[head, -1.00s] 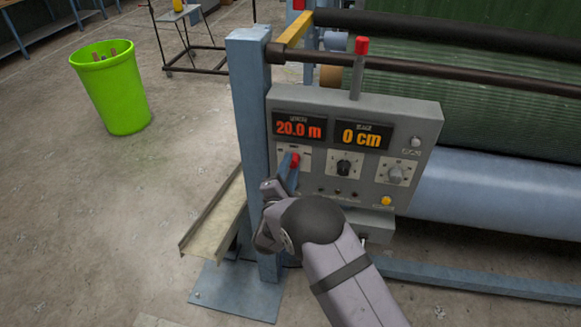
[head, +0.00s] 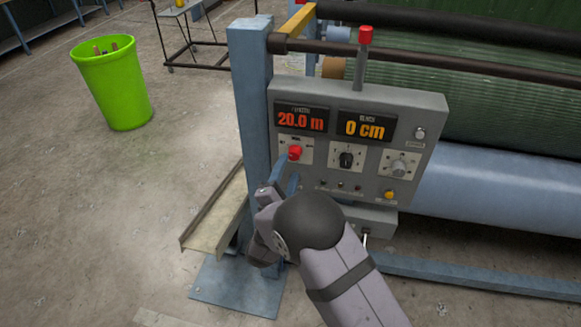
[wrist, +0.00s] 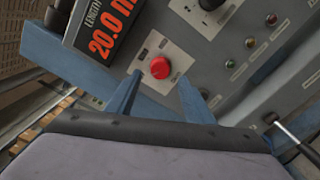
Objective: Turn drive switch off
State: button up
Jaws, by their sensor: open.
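The red drive switch (head: 294,153) sits on a pale plate at the left of the grey control panel (head: 357,102), under the red "20.0 m" display (head: 301,121). It also shows in the wrist view (wrist: 160,67), near the middle. The lettering around it is too small to read, so I cannot tell its setting. My gripper (head: 286,178) is just below the switch. In the wrist view my gripper (wrist: 159,92) has its two blue fingers apart and empty, short of the red knob, with no visible contact.
A black knob (head: 347,159), a grey knob (head: 398,167) and a yellow button (head: 389,194) are to the right on the panel. A blue post (head: 251,120) stands at its left. Rollers with green turf (head: 500,105) lie behind. A green bin (head: 113,85) stands on open floor.

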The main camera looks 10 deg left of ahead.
jog(key=shift+s, duration=1.1)
